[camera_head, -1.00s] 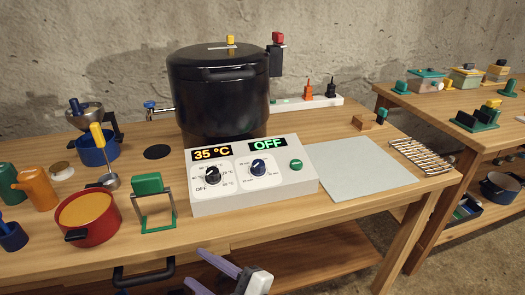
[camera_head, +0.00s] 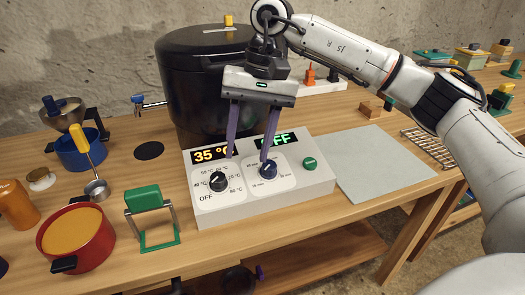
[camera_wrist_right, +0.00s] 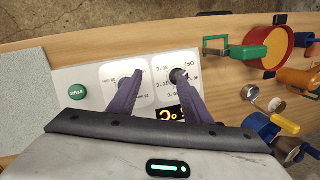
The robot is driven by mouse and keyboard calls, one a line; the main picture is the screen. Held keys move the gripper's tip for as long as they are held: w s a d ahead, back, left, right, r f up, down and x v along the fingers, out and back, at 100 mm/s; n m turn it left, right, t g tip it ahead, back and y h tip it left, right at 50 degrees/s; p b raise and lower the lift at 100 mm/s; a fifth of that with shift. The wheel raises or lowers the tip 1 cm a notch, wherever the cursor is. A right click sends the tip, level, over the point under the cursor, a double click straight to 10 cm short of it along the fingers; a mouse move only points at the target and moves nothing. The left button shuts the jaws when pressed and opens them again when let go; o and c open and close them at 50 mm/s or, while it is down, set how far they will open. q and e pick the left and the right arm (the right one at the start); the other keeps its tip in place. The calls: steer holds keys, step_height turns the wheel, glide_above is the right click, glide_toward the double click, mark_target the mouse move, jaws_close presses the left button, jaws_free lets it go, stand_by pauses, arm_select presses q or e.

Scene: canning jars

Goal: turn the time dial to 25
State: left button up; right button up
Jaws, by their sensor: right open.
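The white control box (camera_head: 300,195) stands on the bench in front of the black canner. My right gripper (camera_head: 248,166) is open and points down over the box. One purple finger ends at the time dial's upper edge; the other is above the black temperature dial (camera_head: 218,181). In the right wrist view the time dial (camera_wrist_right: 124,81) is partly behind a finger. Whether a finger touches it I cannot tell. My left gripper is not in view.
The black canner (camera_head: 180,85) rises behind the gripper. A green start button (camera_head: 309,164) sits right of the time dial. A pale mat (camera_head: 385,170) lies bare to the right. A green-handled stand (camera_head: 144,200) and red pot (camera_head: 75,238) are at left.

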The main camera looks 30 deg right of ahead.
steer(key=h, duration=0.2)
glide_toward(270, 164)
steer(key=f, duration=0.8)
steer(key=shift+s+a+f, duration=0.1)
steer(key=shift+a, duration=0.25)
steer(key=shift+c, duration=0.3)
steer(key=c, duration=1)
